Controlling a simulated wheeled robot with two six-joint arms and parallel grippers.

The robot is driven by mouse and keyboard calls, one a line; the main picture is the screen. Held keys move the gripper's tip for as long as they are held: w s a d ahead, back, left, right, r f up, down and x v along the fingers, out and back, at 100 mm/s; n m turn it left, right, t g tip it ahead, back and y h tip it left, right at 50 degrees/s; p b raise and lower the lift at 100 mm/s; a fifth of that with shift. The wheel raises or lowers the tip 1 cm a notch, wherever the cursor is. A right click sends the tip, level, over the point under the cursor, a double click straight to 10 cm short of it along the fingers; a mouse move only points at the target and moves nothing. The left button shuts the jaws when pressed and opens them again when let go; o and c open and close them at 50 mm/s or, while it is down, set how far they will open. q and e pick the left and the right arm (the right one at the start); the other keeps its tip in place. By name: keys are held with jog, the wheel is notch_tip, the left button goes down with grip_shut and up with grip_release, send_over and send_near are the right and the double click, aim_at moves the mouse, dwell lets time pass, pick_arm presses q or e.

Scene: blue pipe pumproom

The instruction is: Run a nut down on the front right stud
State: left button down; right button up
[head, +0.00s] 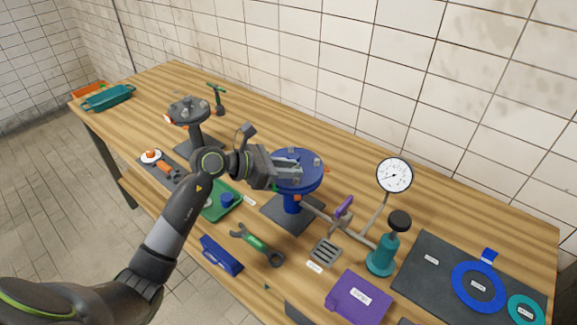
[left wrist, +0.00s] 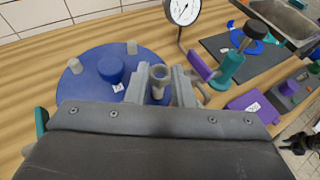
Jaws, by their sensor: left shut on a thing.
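The blue round flange (head: 312,180) stands on a blue post above a dark base plate. In the left wrist view the flange (left wrist: 75,92) carries a raised blue centre piece (left wrist: 110,68) and grey studs, one at the left (left wrist: 75,66) and one at the back (left wrist: 131,47). My left gripper (head: 288,171) is over the flange. In the left wrist view its fingers (left wrist: 157,88) are shut on a grey ring-topped piece (left wrist: 159,74), which looks like a nut, near the flange's right edge. Whether it sits on a stud is hidden by the fingers.
A green-handled wrench (head: 257,243), a green tray (head: 229,212) and a blue block (head: 221,254) lie in front. A teal pump (head: 382,256) with a gauge (head: 394,175) stands right, joined by a pipe. A grey flange stand (head: 189,110) is behind left.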

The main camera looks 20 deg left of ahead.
aim_at(288, 181)
pick_arm(q)
jog(key=shift+f+b, duration=0.35)
jog(key=shift+f, duration=0.55)
jog(key=shift+f+b, duration=0.4)
jog(key=shift+b, duration=0.1)
jog(key=shift+w+a+f+m+g+h+b, duration=0.1)
jog(key=shift+f+m+g+h+b, duration=0.25)
jog(key=shift+b, duration=0.9)
jog(key=m+g+b, duration=0.1)
jog(key=b, duration=0.1)
jog(key=m+g+h+b, duration=0.1)
jog(key=b, duration=0.2)
jog(key=m+g+b, duration=0.1)
jog(key=g+b, duration=0.1)
jog(key=b, duration=0.1)
jog(key=shift+w+a+r+m+h, duration=0.1)
jog(key=shift+w+a+m+h, duration=0.05)
jog(key=shift+w+m+h, duration=0.2)
jog(key=m+g+b, duration=0.1)
jog(key=b, duration=0.2)
jog(key=m+g+b, duration=0.1)
jog(key=g+b, duration=0.1)
jog(key=b, duration=0.1)
jog(key=shift+w+m+h, duration=0.2)
jog(key=shift+m+h, duration=0.2)
jog(key=shift+r, duration=0.2)
